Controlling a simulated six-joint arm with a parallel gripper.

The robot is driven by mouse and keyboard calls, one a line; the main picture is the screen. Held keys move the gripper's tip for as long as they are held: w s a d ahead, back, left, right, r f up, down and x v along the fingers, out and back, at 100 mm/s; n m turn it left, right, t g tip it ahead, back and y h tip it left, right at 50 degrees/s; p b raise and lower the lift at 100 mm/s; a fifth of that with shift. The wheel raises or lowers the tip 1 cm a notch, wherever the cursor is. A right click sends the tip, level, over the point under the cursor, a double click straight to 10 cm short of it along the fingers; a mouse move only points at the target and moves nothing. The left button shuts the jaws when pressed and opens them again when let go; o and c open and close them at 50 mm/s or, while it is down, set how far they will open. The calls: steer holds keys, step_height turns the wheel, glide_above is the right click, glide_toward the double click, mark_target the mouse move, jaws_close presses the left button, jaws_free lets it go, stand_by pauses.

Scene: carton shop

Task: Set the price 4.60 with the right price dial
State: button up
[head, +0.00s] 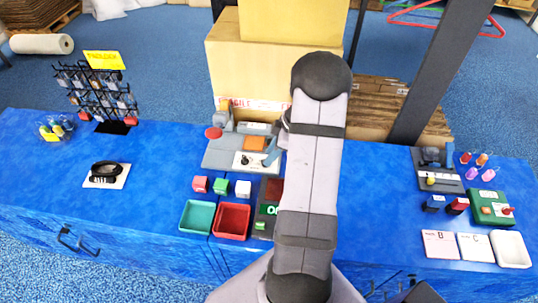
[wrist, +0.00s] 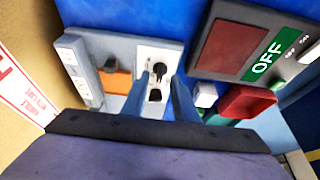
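A grey machine (head: 216,155) stands at the back middle of the blue counter. Its white dial plate (wrist: 172,52) carries two black dials, an upper dial (wrist: 160,70) and a lower dial (wrist: 154,95). The plate's markings are too small to read. In the wrist view my gripper (wrist: 160,77) is open, its two blue fingers apart with the dials showing between them. I cannot tell whether the fingers touch a dial.
A dark panel marked OFF (wrist: 263,61) lies close to the machine. A red tray (head: 232,221), a teal tray (head: 196,217) and small cubes (head: 221,186) stand in front. Large cartons (head: 270,75) are behind.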

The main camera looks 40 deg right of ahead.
steer(key=shift+x, duration=0.9)
jaws_close()
